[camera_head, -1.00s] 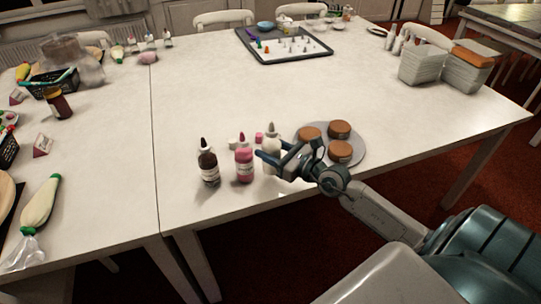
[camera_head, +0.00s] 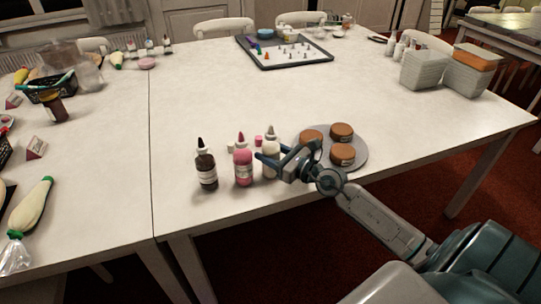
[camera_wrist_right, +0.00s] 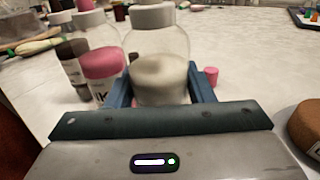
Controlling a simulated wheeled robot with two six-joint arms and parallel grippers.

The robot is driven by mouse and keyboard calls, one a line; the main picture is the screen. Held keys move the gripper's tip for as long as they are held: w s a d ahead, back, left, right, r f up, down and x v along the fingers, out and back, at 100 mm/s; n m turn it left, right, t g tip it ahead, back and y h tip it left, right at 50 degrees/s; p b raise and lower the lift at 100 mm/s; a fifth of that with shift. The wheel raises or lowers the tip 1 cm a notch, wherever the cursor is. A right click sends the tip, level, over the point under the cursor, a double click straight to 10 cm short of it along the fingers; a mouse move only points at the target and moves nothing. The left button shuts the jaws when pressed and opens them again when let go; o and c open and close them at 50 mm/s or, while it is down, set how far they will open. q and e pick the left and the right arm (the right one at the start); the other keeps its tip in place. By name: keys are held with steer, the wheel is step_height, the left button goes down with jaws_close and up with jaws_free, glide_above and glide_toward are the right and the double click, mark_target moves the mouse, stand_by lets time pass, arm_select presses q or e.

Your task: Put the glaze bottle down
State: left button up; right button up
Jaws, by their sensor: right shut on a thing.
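The glaze bottle is most likely the white one (camera_head: 270,143), with a grey-white cap. It stands upright at the right end of a row of three bottles near the table's front edge. My right gripper (camera_head: 271,162) is shut around it from the right; the wrist view shows the bottle (camera_wrist_right: 160,75) between both fingers (camera_wrist_right: 163,88). A pink bottle (camera_head: 243,163) and a dark brown bottle (camera_head: 206,168) stand to its left. Whether the white bottle's base touches the table is hard to tell. My left gripper is not in view.
A round grey turntable (camera_head: 355,155) with three brown cakes (camera_head: 342,154) stands just right of and behind my gripper. Small pink and white pieces (camera_head: 258,141) lie behind the bottles. A dark-rimmed tray (camera_head: 269,63) is at the back. The table's middle is clear.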

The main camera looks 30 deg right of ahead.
mark_target(278, 157)
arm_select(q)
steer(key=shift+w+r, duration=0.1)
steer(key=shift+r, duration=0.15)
arm_select(e)
steer(key=shift+f, duration=0.1)
steer(key=o, duration=0.4)
steer(key=shift+r, duration=0.2)
steer(key=v, duration=0.3)
steer(key=shift+s+f, duration=0.2)
steer(key=shift+s, duration=0.15)
steer(key=b+v, duration=0.1)
steer(key=v, duration=0.5)
steer(key=shift+s+d+r, duration=0.1)
steer(key=shift+d, duration=0.05)
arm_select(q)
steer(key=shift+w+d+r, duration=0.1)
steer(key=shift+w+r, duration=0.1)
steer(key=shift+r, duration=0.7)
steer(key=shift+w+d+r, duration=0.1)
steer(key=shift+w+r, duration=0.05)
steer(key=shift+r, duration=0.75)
arm_select(e)
steer(key=shift+v, duration=1.1)
